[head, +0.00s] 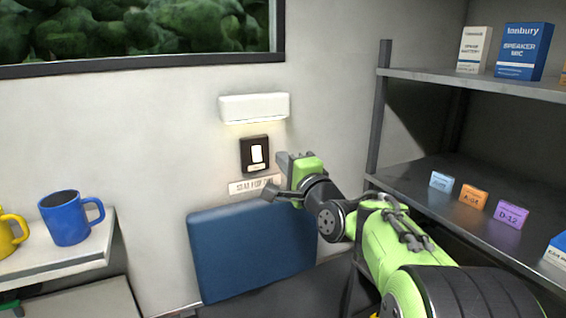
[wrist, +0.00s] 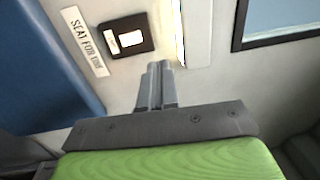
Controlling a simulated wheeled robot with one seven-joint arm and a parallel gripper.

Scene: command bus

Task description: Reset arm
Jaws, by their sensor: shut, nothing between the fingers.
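My green and grey arm reaches in from the lower right of the head view. My gripper (head: 276,176) is shut and empty, in front of the wall just below and right of a black wall switch (head: 255,154) with a white rocker. In the wrist view the two fingers (wrist: 158,68) are together, with the switch (wrist: 128,37) beyond them to the left. Nothing is between the fingers. I cannot tell whether the fingertips touch the wall.
A lit white lamp (head: 254,107) is above the switch. A sign (head: 253,185) and a blue folded seat (head: 250,250) are below. A shelf unit (head: 480,83) with boxes stands right. A blue mug (head: 66,219) and a yellow mug (head: 10,234) stand on a ledge (head: 98,252) at left.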

